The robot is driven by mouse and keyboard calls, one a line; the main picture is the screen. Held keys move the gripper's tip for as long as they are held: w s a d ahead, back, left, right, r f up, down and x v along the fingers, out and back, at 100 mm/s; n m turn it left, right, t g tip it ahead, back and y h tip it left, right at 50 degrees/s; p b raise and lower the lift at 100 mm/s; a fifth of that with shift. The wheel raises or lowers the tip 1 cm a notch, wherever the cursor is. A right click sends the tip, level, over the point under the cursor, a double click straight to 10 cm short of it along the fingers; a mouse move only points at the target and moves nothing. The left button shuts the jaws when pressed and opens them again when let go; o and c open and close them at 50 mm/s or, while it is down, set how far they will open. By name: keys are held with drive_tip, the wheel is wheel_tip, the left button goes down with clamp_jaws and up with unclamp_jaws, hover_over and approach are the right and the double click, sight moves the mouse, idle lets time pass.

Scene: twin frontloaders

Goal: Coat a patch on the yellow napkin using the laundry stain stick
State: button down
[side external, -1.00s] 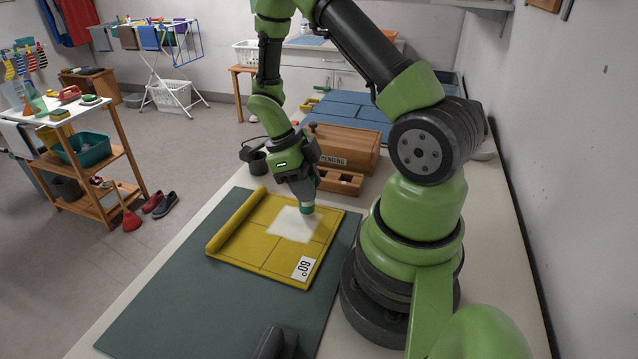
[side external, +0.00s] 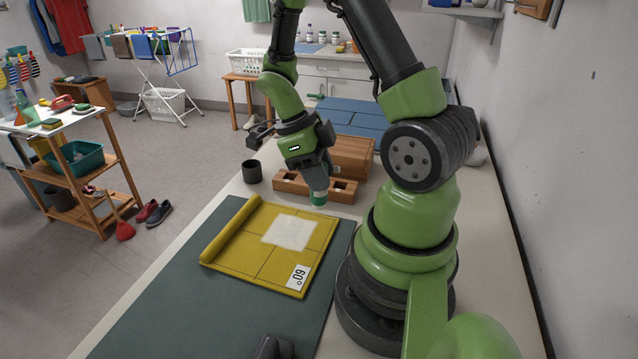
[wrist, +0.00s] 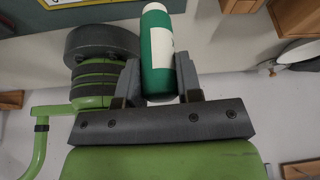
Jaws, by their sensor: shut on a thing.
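The yellow napkin (side external: 245,262) lies on the dark green mat, with its left edge rolled and a "60°" tag (side external: 298,277) at its lower right. A whitish coated patch (side external: 291,232) covers a section in its upper right part. My gripper (side external: 317,186) is shut on the laundry stain stick (side external: 318,198), a green and white tube, and holds it above the table beyond the napkin's upper right corner, apart from the napkin. In the wrist view the stick (wrist: 157,70) sits between the two fingers (wrist: 158,85), its pale end pointing away.
A wooden holder with square holes (side external: 291,184) stands just behind the stick, with a wooden box (side external: 353,157) behind it. A dark cup (side external: 252,171) stands to the left. The mat (side external: 170,290) is bare left of the napkin.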

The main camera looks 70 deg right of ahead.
drive_tip(key=shift+r, duration=1.4)
